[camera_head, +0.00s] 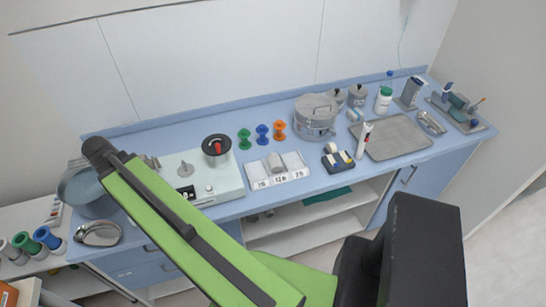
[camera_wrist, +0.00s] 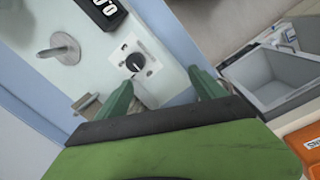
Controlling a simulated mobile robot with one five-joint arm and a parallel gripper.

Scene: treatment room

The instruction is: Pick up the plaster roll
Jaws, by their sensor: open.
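A pale grey-white roll, which looks like the plaster roll (camera_head: 275,162), lies in the white labelled tray (camera_head: 262,183) on the blue counter. It does not show in the wrist view. My gripper (camera_wrist: 162,94) is open, its two green fingers spread apart over the left part of the white machine (camera_wrist: 110,55). A pale beige object (camera_wrist: 84,101) shows beside and partly behind the left finger; I cannot tell what it is. In the head view my arm hides the gripper's fingers and part of the machine (camera_head: 222,180).
Green (camera_head: 244,138), blue (camera_head: 262,133) and orange (camera_head: 279,130) spools stand behind the tray. Several coloured rolls (camera_head: 44,236) are at lower left. A grey bin (camera_wrist: 268,75) is beside my gripper.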

